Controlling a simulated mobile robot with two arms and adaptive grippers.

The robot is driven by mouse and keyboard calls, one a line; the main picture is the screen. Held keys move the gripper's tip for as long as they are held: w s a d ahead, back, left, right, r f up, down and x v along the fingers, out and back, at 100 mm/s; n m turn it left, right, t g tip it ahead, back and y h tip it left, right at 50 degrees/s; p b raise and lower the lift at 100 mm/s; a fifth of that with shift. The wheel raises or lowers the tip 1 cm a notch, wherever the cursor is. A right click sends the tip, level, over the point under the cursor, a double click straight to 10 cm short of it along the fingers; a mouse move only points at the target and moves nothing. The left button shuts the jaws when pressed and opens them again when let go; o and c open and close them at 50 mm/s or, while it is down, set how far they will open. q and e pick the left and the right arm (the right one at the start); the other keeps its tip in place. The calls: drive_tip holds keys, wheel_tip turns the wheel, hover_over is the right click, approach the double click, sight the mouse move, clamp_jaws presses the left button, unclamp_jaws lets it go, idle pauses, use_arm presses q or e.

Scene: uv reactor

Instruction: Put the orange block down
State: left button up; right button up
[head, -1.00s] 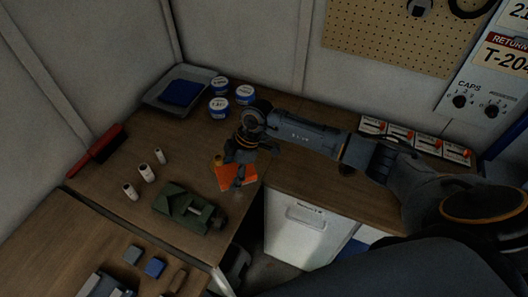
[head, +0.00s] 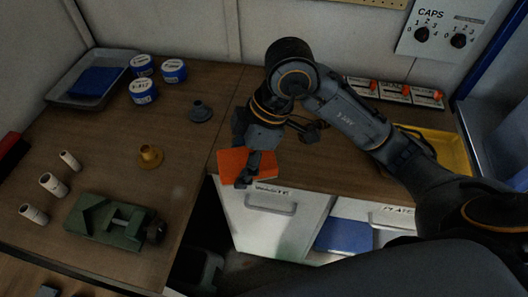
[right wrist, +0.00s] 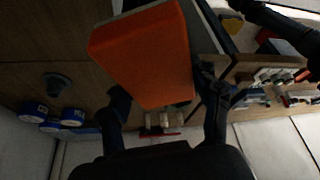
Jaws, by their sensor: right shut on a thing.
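The orange block (head: 246,163) is a flat rectangular piece held in my right gripper (head: 248,160), near the front edge of the bench above the white drawer unit. In the right wrist view the block (right wrist: 148,55) sits between the two dark fingers (right wrist: 165,112), which are shut on it. I cannot tell whether its underside touches anything. My left gripper is in neither view now.
The wooden bench (head: 190,200) bears a green vise (head: 108,220), a brass flanged part (head: 150,157), a grey flanged part (head: 200,111), several white cylinders (head: 53,185), blue-white tins (head: 143,92) and a grey tray (head: 63,93). A yellow tray (head: 448,150) is at right. A white drawer unit (head: 272,222) stands below.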

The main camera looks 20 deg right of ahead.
drive_tip(key=shift+w+d+f, duration=0.2)
drive_tip(key=shift+d+f, duration=0.05)
drive_tip(key=w+d+f, duration=0.1)
drive_tip(key=w+f, duration=0.1)
drive_tip(key=w, duration=0.2)
drive_tip(key=w+d+f+p, duration=0.1)
drive_tip(key=w+f, duration=0.2)
drive_tip(key=w+d+f+p, duration=0.1)
drive_tip(key=w+f, duration=0.2)
drive_tip(key=w, duration=0.1)
drive_tip(key=shift+w+d, duration=0.25)
drive_tip(key=shift+w, duration=0.1)
drive_tip(key=shift+w+d+f, duration=0.1)
drive_tip(key=shift+w+f, duration=0.25)
drive_tip(key=shift+f, duration=0.15)
drive_tip(key=shift+w+f, duration=0.15)
drive_tip(key=shift+f, duration=0.2)
wheel_tip(320, 180, down, 2)
drive_tip(key=shift+f+p, duration=0.1)
drive_tip(key=shift+p, duration=0.65)
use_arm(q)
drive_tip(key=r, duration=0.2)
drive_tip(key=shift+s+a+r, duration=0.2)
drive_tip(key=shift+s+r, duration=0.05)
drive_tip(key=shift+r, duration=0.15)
use_arm(e)
drive_tip(key=shift+f, duration=0.3)
